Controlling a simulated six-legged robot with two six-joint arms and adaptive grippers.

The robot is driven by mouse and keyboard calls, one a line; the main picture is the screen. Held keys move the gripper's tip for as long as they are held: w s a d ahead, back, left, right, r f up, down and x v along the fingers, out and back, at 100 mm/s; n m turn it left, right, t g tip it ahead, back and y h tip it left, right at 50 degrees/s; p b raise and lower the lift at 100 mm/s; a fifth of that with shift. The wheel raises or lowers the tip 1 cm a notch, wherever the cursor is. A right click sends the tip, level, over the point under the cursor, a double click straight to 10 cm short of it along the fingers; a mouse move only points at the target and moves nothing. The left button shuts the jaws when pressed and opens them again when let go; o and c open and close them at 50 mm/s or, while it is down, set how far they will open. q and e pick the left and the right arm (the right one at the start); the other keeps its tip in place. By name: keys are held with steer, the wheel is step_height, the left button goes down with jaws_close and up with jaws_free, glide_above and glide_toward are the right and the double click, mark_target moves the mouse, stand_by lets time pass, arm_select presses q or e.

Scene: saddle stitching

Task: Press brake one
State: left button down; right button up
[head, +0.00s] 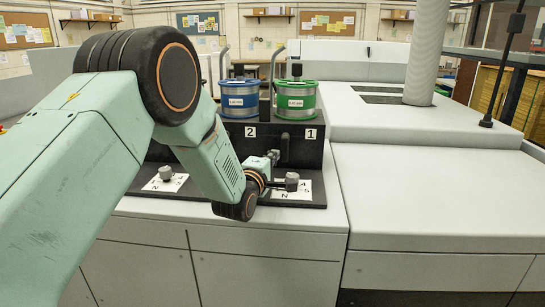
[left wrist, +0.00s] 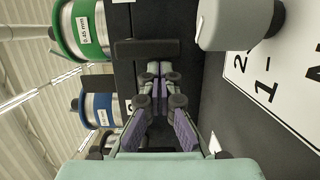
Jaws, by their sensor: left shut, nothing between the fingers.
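The black brake lever (head: 284,148) stands upright on the front of the black stand, by the plate marked 1 (head: 310,134). My left gripper (head: 275,154) is just to the left of this lever in the head view. In the left wrist view my gripper's fingers (left wrist: 153,68) are shut together and empty. A dark bar, the lever (left wrist: 147,48), lies just beyond the fingertips there; I cannot tell whether they touch. Brake two's lever is not visible behind my arm. My right gripper is not in view.
A green spool (head: 296,101) and a blue spool (head: 239,98) sit on the stand. Grey knobs (head: 166,173) (head: 292,182) stand on numbered plates below; the right one is close to my wrist. A wide pale machine top (head: 430,195) lies clear at the right.

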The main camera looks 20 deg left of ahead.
arm_select(q)
steer(key=shift+w+a+f, duration=0.2)
steer(key=shift+a+f, duration=0.05)
steer(key=shift+a, duration=0.05)
steer(key=shift+d+f+n+b, duration=0.1)
steer(key=shift+d+n+b, duration=0.15)
steer(key=shift+n+b, duration=0.05)
steer(key=shift+d, duration=0.15)
steer(key=shift+s, duration=0.1)
steer(key=shift+n+b, duration=0.4)
steer(key=shift+f, duration=0.1)
